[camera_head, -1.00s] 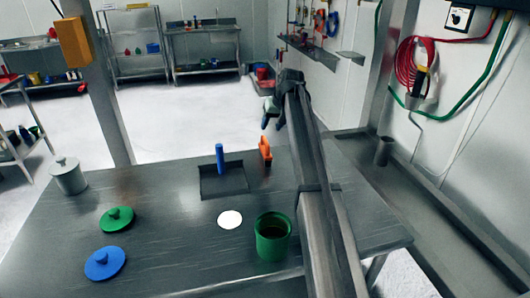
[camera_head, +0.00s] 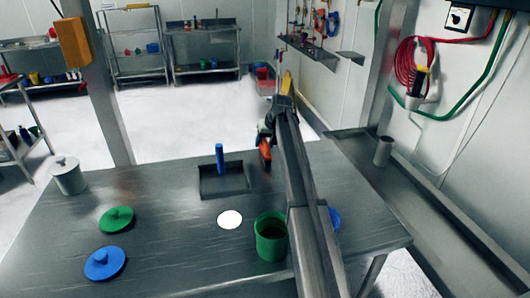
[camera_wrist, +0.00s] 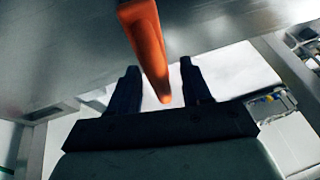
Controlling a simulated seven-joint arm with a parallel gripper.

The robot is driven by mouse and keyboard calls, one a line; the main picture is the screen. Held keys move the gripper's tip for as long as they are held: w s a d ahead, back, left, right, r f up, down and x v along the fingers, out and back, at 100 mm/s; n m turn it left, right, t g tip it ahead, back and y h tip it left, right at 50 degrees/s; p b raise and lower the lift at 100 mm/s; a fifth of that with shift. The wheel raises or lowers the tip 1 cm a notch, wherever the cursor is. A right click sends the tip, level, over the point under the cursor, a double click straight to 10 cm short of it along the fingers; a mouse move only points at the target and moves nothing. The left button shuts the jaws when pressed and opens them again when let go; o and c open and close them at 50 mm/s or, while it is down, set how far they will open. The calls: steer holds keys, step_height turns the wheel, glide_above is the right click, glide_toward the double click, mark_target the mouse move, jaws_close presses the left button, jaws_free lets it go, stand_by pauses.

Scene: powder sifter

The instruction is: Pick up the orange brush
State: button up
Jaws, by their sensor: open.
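The orange brush (camera_head: 265,147) stands near the far edge of the metal table, just right of a dark recessed tray. In the wrist view the brush (camera_wrist: 147,45) reaches down from the top edge, its narrow end between my two dark fingers. My gripper (camera_wrist: 160,82) is open, with a gap on each side of the brush. In the head view my gripper (camera_head: 264,130) is right at the brush and partly covers its top. The lower part of the brush is hard to make out.
A blue-handled tool (camera_head: 220,158) stands in the tray (camera_head: 222,192) left of the brush. A green cup (camera_head: 271,238) and a white disc (camera_head: 230,220) are nearer. Green (camera_head: 116,219) and blue (camera_head: 105,263) lids and a white pot (camera_head: 69,177) lie left.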

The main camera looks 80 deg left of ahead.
jaws_close()
stand_by(0.4)
steer(key=shift+r, duration=0.2)
